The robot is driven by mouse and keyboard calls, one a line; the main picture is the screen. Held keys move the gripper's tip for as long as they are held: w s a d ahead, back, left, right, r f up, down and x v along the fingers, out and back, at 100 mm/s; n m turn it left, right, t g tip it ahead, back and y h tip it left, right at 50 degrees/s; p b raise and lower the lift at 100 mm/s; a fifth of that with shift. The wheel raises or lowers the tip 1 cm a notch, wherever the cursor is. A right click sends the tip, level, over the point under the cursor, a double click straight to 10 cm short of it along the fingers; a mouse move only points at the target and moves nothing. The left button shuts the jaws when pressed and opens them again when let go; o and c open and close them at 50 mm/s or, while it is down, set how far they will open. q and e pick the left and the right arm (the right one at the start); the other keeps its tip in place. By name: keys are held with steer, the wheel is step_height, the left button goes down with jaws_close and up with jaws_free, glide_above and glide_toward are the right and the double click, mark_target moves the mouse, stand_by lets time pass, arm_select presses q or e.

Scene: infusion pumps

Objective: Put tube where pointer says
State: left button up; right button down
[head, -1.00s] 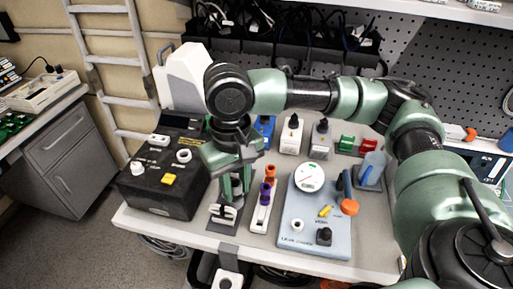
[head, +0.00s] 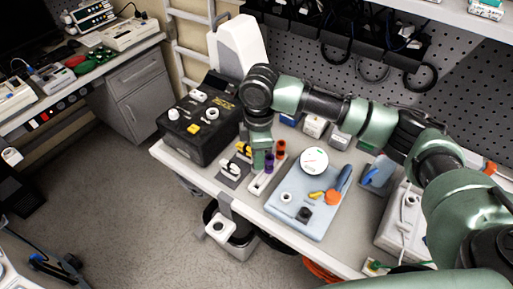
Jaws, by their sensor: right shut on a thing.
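A white holder (head: 257,186) on the table carries a purple tube (head: 269,160) and an orange tube (head: 281,149). My right gripper (head: 262,164) points down right beside the purple tube. It is shut, apparently on the purple tube, but the contact is mostly hidden by the gripper. A round white dial (head: 314,161) with a thin red pointer sits on a light blue panel (head: 288,190) to the right. The pointer's exact direction is too small to read. My left gripper is not in view.
A black box (head: 207,139) with a yellow button stands left of the gripper. Dark mounts with white (head: 230,168) and yellow (head: 243,148) parts lie between. A bin (head: 235,235) hangs below the table's front edge.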

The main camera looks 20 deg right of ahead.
steer(key=shift+w+f+n+p, duration=0.1)
steer(key=shift+f+n+p, duration=0.2)
steer(key=shift+n, duration=0.6)
steer(key=shift+f+n, duration=0.25)
steer(key=shift+n, duration=0.15)
steer(key=shift+f+n, duration=0.4)
steer(key=shift+n, duration=0.1)
steer(key=shift+f, duration=0.2)
step_height(320, 180, down, 5)
steer(key=b, duration=0.6)
steer(key=shift+w+r+p, duration=0.1)
steer(key=shift+r+p, duration=0.3)
steer(key=shift+p, duration=0.1)
arm_select(q)
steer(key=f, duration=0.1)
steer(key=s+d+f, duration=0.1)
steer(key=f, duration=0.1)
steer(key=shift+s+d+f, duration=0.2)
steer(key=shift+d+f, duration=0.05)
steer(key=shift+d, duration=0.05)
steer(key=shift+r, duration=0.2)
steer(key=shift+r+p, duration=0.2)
steer(key=shift+p, duration=0.25)
arm_select(e)
steer(key=shift+f, duration=0.15)
